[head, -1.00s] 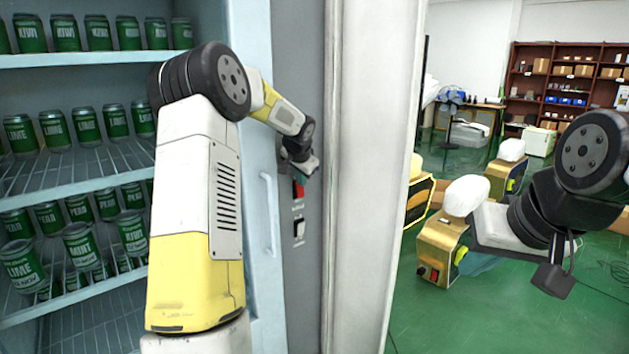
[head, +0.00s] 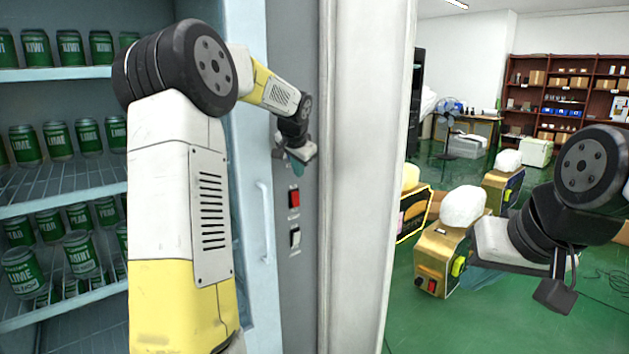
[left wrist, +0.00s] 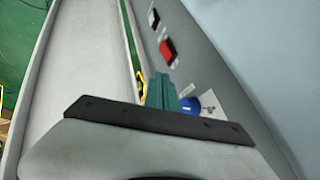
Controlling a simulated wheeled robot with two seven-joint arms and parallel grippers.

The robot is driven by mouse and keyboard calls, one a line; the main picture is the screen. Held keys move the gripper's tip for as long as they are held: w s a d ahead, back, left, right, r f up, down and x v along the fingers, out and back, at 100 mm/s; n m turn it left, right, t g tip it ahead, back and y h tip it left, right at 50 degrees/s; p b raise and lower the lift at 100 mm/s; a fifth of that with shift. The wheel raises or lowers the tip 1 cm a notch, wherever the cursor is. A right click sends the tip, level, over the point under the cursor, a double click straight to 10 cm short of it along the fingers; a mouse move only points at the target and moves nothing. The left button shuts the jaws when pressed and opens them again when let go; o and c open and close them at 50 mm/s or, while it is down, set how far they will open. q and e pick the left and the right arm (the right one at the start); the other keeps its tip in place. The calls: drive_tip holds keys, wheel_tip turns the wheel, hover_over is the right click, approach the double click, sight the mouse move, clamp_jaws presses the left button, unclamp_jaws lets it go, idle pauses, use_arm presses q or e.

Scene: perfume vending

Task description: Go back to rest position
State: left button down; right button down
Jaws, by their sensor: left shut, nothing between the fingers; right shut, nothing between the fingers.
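My left gripper (head: 300,168), with teal fingertips, is shut and empty beside the grey panel (head: 297,262) of the cooler, above a red switch (head: 294,198) and a white switch (head: 295,237). In the left wrist view, its teal fingers (left wrist: 160,92) are together; the red switch (left wrist: 168,49) lies beyond them, and a blue round part (left wrist: 190,105) is beside them. My right gripper (head: 480,258) is at the right, shut and empty, in front of the gold machine; its fingertips are hard to make out.
The open cooler at the left has shelves of green cans (head: 70,137). Its light-blue handle (head: 264,222) is close to my left arm. A gold machine (head: 440,258) with a white top stands on the green floor. Shelves (head: 570,85) stand far back.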

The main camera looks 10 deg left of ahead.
use_arm(q)
drive_tip(key=shift+s+r, duration=0.25)
drive_tip(key=shift+r, duration=0.15)
drive_tip(key=s+d+r+n, duration=0.1)
drive_tip(key=s+d+r, duration=0.1)
drive_tip(key=s, duration=0.6)
drive_tip(key=s+d+r+n, duration=0.1)
drive_tip(key=s+d+r, duration=0.1)
drive_tip(key=s, duration=0.6)
drive_tip(key=s+d+f+n+h, duration=0.1)
drive_tip(key=s+d+f, duration=0.1)
drive_tip(key=s, duration=0.9)
drive_tip(key=s+d+f+n+g+h, duration=0.1)
drive_tip(key=s+f, duration=0.4)
drive_tip(key=s, duration=0.7)
drive_tip(key=shift+s+d+n+h, duration=0.15)
drive_tip(key=shift+d+n+h, duration=0.55)
drive_tip(key=shift+d, duration=0.5)
drive_tip(key=shift+a, duration=0.1)
